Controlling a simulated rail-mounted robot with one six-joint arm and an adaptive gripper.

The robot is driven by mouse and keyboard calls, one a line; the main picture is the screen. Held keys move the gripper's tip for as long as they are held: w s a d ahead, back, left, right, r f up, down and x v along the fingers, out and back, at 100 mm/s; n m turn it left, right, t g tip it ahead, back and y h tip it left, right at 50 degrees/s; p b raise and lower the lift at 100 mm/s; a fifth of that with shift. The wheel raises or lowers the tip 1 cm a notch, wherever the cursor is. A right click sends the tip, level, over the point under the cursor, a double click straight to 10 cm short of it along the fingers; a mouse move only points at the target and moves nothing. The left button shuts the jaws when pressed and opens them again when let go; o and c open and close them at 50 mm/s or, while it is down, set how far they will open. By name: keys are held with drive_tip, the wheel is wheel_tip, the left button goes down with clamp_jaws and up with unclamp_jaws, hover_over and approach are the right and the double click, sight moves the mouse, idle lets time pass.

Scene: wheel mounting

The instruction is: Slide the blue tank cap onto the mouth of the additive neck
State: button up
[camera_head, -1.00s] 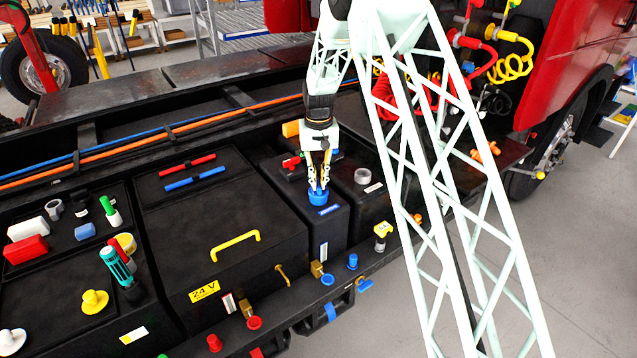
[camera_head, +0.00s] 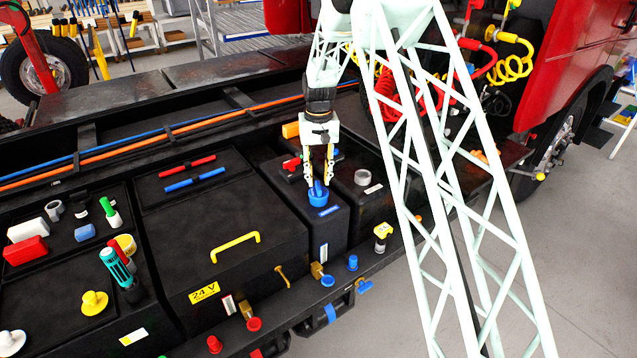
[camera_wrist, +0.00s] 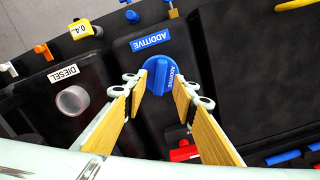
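The blue tank cap (camera_head: 319,198) sits upright on top of the narrow black additive tank (camera_head: 327,237), behind its blue ADDITIVE label. The additive neck is hidden beneath the cap. In the wrist view the cap (camera_wrist: 158,88) shows its raised grip bar and the word ADDITIVE. My gripper (camera_head: 319,183) is just above the cap, with its fingers spread on either side of the grip bar. In the wrist view my gripper (camera_wrist: 160,93) is open, with visible gaps between both yellow finger pads and the bar.
A grey open neck (camera_head: 362,176) stands on the diesel tank to the right. A red fitting (camera_head: 291,163) and an orange block (camera_head: 291,129) are behind the cap. A yellow handle (camera_head: 236,246) rises from the box to the left.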

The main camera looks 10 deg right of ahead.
wheel_tip(320, 180, up, 9)
drive_tip(key=shift+r, duration=0.2)
idle(0.3)
idle(0.4)
drive_tip(key=s+r+t+b, duration=0.1)
drive_tip(key=s+r+b, duration=0.2)
drive_tip(key=s+r, duration=0.55)
drive_tip(key=s+r+b, duration=0.2)
drive_tip(key=s+r, duration=0.3)
drive_tip(key=s, duration=0.6)
drive_tip(key=s+r+t+b, duration=0.1)
drive_tip(key=s+r+b, duration=0.2)
drive_tip(key=s+r, duration=0.45)
drive_tip(key=s+f+t+b, duration=0.1)
drive_tip(key=s+f+b, duration=0.2)
drive_tip(key=s, duration=1.5)
drive_tip(key=s+f+n+t+b, duration=0.1)
drive_tip(key=s+f+b, duration=0.2)
drive_tip(key=s, duration=1.5)
drive_tip(key=shift+f+b, duration=0.4)
drive_tip(key=shift+f, duration=0.55)
